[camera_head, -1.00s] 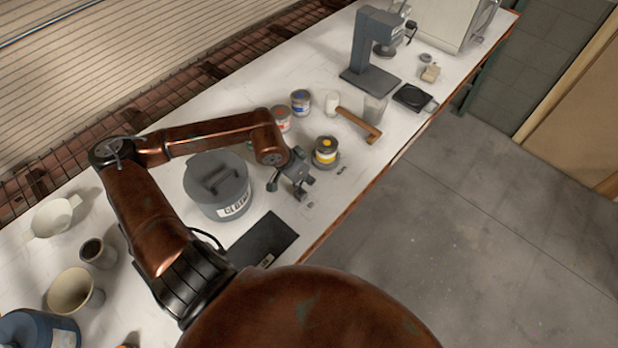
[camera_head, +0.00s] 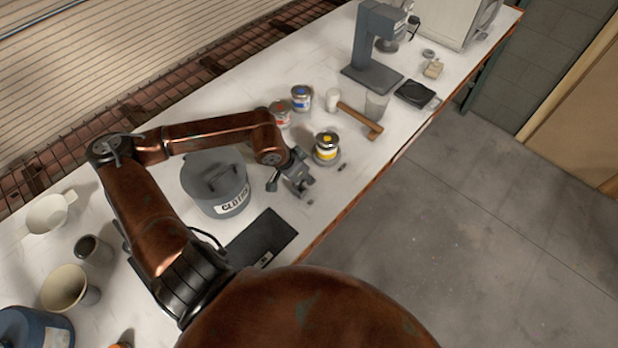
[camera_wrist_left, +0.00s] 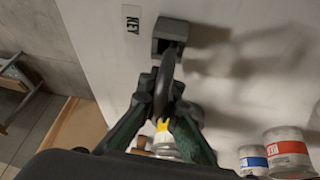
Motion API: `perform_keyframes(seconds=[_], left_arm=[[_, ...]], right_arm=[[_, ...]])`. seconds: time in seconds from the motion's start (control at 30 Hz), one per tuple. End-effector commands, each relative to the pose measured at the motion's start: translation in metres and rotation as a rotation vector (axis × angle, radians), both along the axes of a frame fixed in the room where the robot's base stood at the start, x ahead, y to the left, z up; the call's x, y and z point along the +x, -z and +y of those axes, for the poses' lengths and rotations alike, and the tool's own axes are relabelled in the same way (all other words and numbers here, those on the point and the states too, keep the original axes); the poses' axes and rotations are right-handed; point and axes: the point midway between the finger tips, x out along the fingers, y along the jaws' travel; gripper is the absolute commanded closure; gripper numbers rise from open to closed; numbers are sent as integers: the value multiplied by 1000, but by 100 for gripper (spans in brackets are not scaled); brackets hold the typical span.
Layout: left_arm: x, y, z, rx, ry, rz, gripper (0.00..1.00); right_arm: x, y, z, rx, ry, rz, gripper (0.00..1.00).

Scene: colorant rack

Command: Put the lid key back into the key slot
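The lid key (camera_wrist_left: 163,84) is a dark curved piece between the green fingers of my left gripper (camera_wrist_left: 162,95) in the left wrist view. The fingers are shut on it. Its far end reaches the grey key slot block (camera_wrist_left: 170,32); I cannot tell whether it is inside the slot or only above it. A KEY label (camera_wrist_left: 132,18) lies on the bench beside the block. In the head view my left gripper (camera_head: 299,182) is low over the bench, and hides the key and most of the slot. My right gripper is not in view.
A yellow-marked can (camera_head: 326,148) stands close to the right of the gripper. Red (camera_head: 279,115) and blue (camera_head: 301,98) cans and a wooden-handled tool (camera_head: 362,119) are behind.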

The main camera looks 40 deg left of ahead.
Motion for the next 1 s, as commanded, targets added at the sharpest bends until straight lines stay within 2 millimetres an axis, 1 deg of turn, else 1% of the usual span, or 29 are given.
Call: perform_keyframes(seconds=[0.07, 0.4, 0.67, 0.77, 0.87, 1.0], left_arm=[[0, -1, 0, 0, 0, -1, 100], [0, -1, 0, 0, 0, 0, 76], [0, -1, 0, 0, 0, 0, 75], [-1, -4, 1, 1, 0, 0, 75], [-6, -12, 4, 4, -1, 0, 75], [-15, -33, 8, 7, -1, 0, 75]], right_arm=[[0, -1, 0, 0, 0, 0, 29], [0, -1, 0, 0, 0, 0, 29], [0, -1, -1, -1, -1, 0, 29], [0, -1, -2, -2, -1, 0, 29], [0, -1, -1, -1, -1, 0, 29], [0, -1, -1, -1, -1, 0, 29]])
